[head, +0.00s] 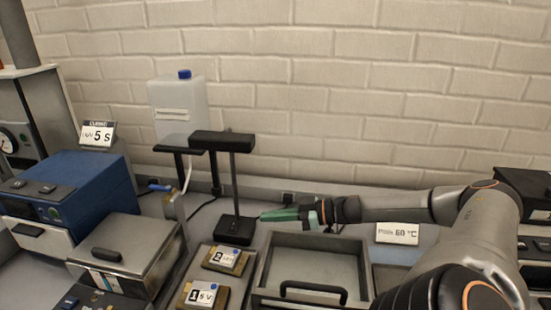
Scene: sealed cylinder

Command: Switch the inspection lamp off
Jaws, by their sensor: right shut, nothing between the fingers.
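The inspection lamp is a black desk lamp (232,190) with a square base, a thin upright post and a flat bar-shaped head (222,141). It stands upright in the middle of the bench. My right gripper (262,216) has green fingers and comes in from the right. Its fingers are shut and empty, with the tips close to the right side of the lamp's base, by the foot of the post. I cannot tell whether they touch it. The lamp's switch is too small to make out, and I cannot tell whether the lamp is lit. My left gripper is not in view.
A white jug (178,112) with a blue cap stands on a black stand behind the lamp. Two labelled blocks (222,259) lie in front. An open metal tray (318,243) is at front right. A blue box (75,190) and a metal lidded box (125,258) stand left.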

